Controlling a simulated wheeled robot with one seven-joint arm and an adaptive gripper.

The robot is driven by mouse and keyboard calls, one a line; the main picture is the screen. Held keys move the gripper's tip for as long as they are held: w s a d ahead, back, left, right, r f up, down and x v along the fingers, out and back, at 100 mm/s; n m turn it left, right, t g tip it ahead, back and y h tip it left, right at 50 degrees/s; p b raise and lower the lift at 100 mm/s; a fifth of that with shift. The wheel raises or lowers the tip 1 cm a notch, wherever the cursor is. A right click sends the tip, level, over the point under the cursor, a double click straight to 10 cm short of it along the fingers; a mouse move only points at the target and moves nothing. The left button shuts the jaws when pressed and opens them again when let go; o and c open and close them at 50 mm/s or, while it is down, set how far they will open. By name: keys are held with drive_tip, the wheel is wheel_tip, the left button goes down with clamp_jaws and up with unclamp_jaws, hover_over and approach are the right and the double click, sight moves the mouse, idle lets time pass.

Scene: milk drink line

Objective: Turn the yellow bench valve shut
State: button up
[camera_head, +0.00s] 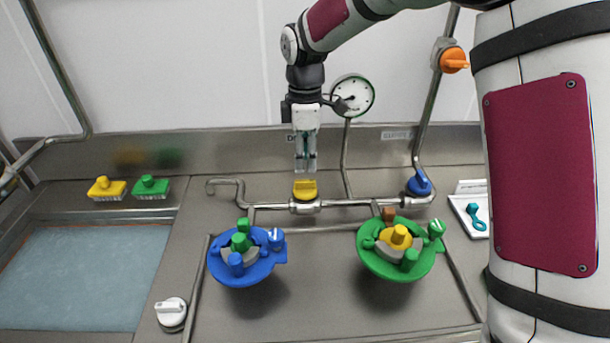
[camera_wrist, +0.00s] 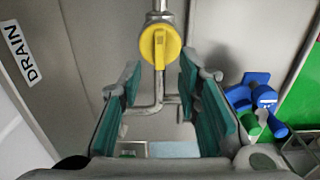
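The yellow bench valve (camera_head: 305,189) sits on the horizontal pipe at the back of the bench. In the wrist view its round yellow knob (camera_wrist: 160,46) has a raised bar that appears to lie in line with the pipe. My gripper (camera_head: 306,167) points down just above the valve in the head view. In the wrist view my gripper (camera_wrist: 160,72) is open and empty, with its green finger pads on either side of the picture's middle. The valve shows between and beyond the fingertips, and I see no contact.
A blue valve (camera_head: 419,183) is at the pipe's right and an orange one (camera_head: 453,60) higher up. A gauge (camera_head: 352,96) stands behind my gripper. Blue (camera_head: 246,263) and green (camera_head: 397,264) fixtures stand in front. Two brushes (camera_head: 127,188) lie left, by the water basin (camera_head: 75,275).

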sight(305, 181)
wheel_tip(305, 181, down, 6)
drive_tip(key=shift+f, duration=0.1)
idle(0.4)
clamp_jaws()
